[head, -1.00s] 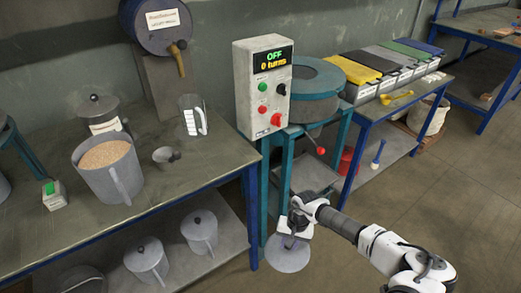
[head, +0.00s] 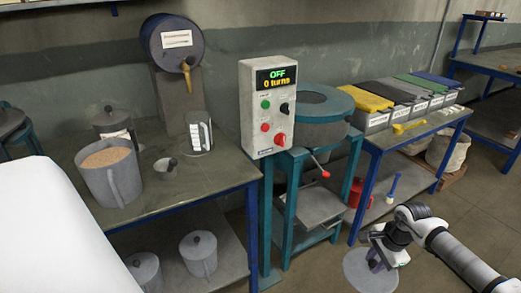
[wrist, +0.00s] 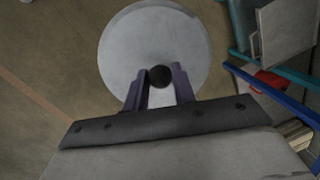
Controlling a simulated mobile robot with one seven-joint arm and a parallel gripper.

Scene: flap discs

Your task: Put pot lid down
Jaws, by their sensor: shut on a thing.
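The pot lid is a grey disc with a dark round knob. In the head view the pot lid (head: 366,272) is at the lower right, low in front of the blue bench. In the wrist view the pot lid (wrist: 155,42) fills the upper middle, with floor around it. My gripper (wrist: 158,84) is shut on the lid's knob. In the head view my gripper (head: 384,250) covers the lid's upper right part. A grey pot full of grain (head: 108,172) stands without a lid on the left table.
Lidded bins (head: 375,120) line the blue bench. A white surface (head: 60,235) fills the lower left.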

